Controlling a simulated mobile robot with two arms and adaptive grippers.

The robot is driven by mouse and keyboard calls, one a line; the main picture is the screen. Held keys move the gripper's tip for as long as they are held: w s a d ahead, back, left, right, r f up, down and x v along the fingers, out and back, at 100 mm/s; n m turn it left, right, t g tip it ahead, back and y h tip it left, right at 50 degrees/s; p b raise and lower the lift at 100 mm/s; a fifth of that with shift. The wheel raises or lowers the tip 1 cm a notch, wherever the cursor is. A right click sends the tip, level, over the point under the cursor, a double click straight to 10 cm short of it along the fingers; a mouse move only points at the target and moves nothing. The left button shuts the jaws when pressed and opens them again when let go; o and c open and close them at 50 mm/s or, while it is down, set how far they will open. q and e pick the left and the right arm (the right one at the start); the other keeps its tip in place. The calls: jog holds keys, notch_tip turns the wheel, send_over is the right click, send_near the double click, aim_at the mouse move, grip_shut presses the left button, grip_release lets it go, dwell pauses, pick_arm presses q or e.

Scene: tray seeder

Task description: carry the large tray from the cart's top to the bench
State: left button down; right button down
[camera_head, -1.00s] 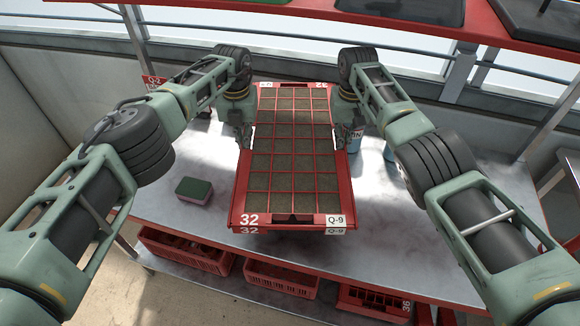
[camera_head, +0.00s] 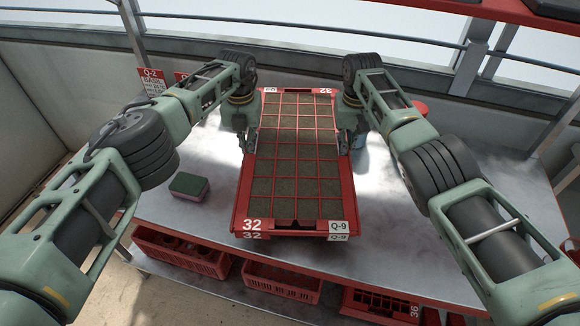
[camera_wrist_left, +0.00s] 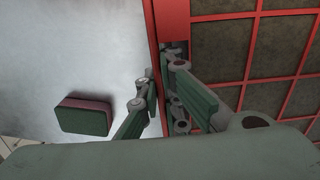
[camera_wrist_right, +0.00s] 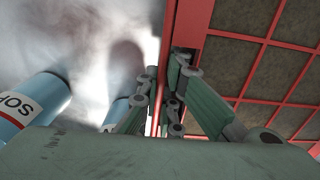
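The large tray (camera_head: 290,227) is red, holds a grid of brown soil cells and is marked 32 and Q-9. It is held above the grey bench top (camera_head: 200,224), its near end close to the bench's front edge. My left gripper (camera_head: 243,142) is shut on its left side wall, and my right gripper (camera_head: 344,142) on its right side wall. In the left wrist view my left fingers (camera_wrist_left: 162,78) lie on both sides of the wall. In the right wrist view my right fingers (camera_wrist_right: 162,78) do the same. The cart is not identifiable in view.
A green sponge (camera_head: 188,187) lies on the bench left of the tray. Red crates (camera_head: 180,252) sit on the lower shelf. Plant signs (camera_head: 152,82) stand at the back left. A red shelf (camera_head: 470,8) hangs at the upper right.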

pick_arm(q)
jog(key=shift+a, duration=0.1)
pick_arm(e)
jog(key=shift+d, duration=0.1)
